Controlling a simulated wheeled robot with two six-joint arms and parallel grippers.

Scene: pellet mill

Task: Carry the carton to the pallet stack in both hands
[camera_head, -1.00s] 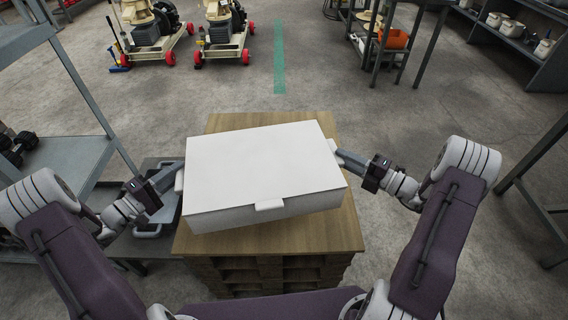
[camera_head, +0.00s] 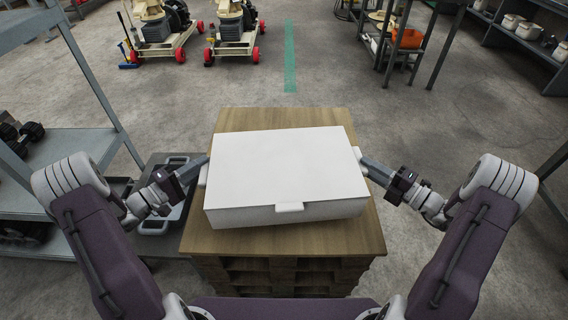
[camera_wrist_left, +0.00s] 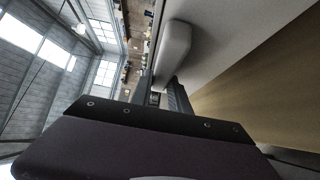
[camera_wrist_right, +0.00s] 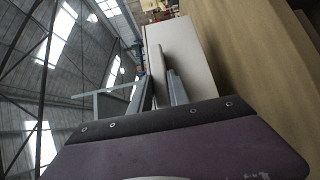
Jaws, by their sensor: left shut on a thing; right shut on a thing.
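The white carton (camera_head: 285,165) is a flat, closed box with a small front tab. It is over the wooden top of the pallet stack (camera_head: 240,121); I cannot tell whether it rests there or hangs just above. My left gripper (camera_head: 202,165) is shut on the carton's left side handle, which shows in the left wrist view (camera_wrist_left: 174,50). My right gripper (camera_head: 364,166) is shut on the right side handle, seen in the right wrist view (camera_wrist_right: 160,75). The carton's underside is hidden in the head view.
A grey shelf unit (camera_head: 75,145) stands close on the left, with a dark tray (camera_head: 160,215) beside the stack. A metal frame stand (camera_head: 400,50) is at the back right. Wheeled machines (camera_head: 235,40) stand behind. The floor beyond the stack is clear.

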